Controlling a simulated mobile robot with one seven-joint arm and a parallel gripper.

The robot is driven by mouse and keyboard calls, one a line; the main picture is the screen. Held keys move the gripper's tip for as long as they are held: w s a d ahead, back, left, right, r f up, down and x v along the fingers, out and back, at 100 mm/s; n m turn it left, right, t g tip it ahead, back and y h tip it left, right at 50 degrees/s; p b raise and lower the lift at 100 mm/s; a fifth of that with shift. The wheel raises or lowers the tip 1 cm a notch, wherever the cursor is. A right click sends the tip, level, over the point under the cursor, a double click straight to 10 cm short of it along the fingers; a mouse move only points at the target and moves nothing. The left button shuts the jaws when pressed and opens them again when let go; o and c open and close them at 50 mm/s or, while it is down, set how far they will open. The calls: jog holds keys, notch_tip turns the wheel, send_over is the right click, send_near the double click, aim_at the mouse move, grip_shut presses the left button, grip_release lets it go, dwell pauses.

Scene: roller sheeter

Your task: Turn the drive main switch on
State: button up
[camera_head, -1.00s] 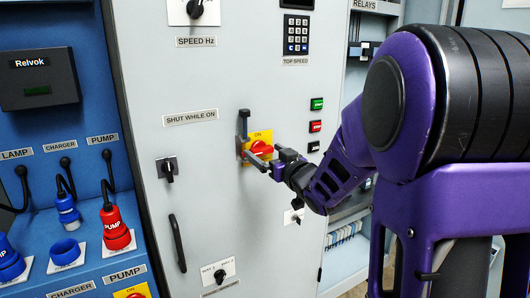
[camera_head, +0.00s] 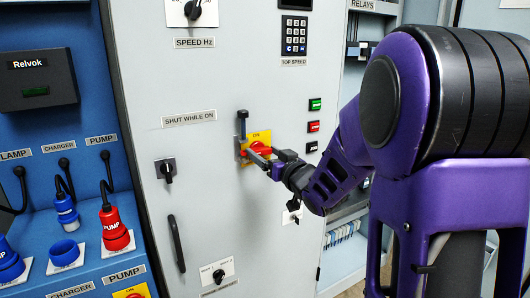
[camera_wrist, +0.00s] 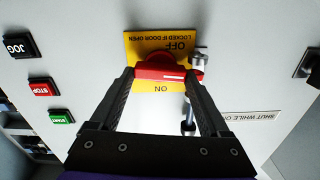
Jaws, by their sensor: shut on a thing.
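The drive main switch is a red rotary handle (camera_head: 259,146) on a yellow plate (camera_head: 262,136) on the grey cabinet door. In the wrist view, which is upside down, the red handle (camera_wrist: 160,72) lies crosswise between the OFF and ON markings. The yellow plate (camera_wrist: 146,42) also reads "LOCKED IF DOOR OPEN". My gripper (camera_wrist: 160,76) is shut on the handle, with one dark finger at each end of it. In the head view my gripper (camera_head: 262,154) reaches in from the right and partly hides the handle and plate.
Green, red and black buttons (camera_head: 313,126) are to the right. A small black knob (camera_head: 167,171) and a door handle (camera_head: 177,243) are at left. Bare door lies below the switch.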

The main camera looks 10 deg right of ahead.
jog(key=m+p, duration=0.2)
jog(key=m, duration=0.2)
jog(key=shift+d+r, duration=0.1)
jog(key=shift+r, duration=0.05)
jog(key=m+p, duration=0.2)
jog(key=m, duration=0.2)
jog(key=shift+w, duration=0.1)
jog(key=m+p, duration=0.3)
jog(key=m, duration=0.2)
jog(key=shift+d+p, duration=0.1)
jog(key=shift+p, duration=0.25)
jog(key=shift+f+m+p, duration=0.25)
jog(key=shift+m+p, duration=0.7)
jog(key=shift+m, duration=0.75)
jog(key=o, duration=1.2)
jog(key=shift+f, duration=0.1)
